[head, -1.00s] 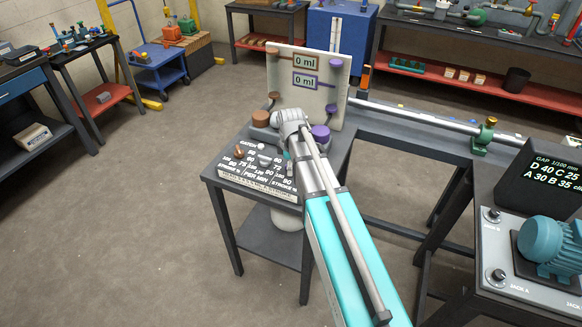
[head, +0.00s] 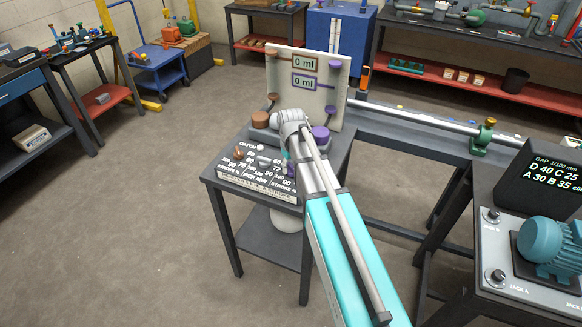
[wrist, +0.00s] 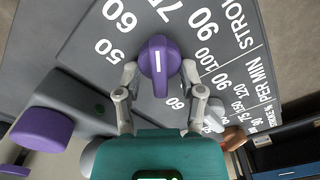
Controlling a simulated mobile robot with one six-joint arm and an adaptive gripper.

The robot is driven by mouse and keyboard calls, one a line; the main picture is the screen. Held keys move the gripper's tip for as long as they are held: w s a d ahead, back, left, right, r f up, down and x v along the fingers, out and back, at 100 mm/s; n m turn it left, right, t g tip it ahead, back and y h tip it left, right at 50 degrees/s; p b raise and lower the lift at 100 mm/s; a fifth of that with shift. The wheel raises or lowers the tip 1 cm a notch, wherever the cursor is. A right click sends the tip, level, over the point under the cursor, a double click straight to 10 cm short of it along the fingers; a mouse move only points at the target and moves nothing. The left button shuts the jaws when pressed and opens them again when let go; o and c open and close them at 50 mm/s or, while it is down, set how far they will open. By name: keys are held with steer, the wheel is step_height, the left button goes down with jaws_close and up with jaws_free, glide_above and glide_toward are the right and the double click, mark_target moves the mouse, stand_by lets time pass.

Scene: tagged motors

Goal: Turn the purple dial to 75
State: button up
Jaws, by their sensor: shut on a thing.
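The purple dial (wrist: 159,58) sits on the dark panel in the wrist view, with a white mark on its raised ridge. The mark points nearly straight up in that view, roughly towards the 75, which is partly cut off at the top edge. The numbers 50 and 60 lie to its left, 90 and 100 to its right. My gripper (wrist: 160,80) is shut on the purple dial, one finger on each side.
Purple pump parts (wrist: 40,130) stand at left in the wrist view. Behind the panel, an upright board (head: 290,62) carries two displays reading 0 ml.

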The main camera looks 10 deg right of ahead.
steer(key=shift+m, duration=0.7)
steer(key=o, duration=1.2)
steer(key=shift+c, duration=0.2)
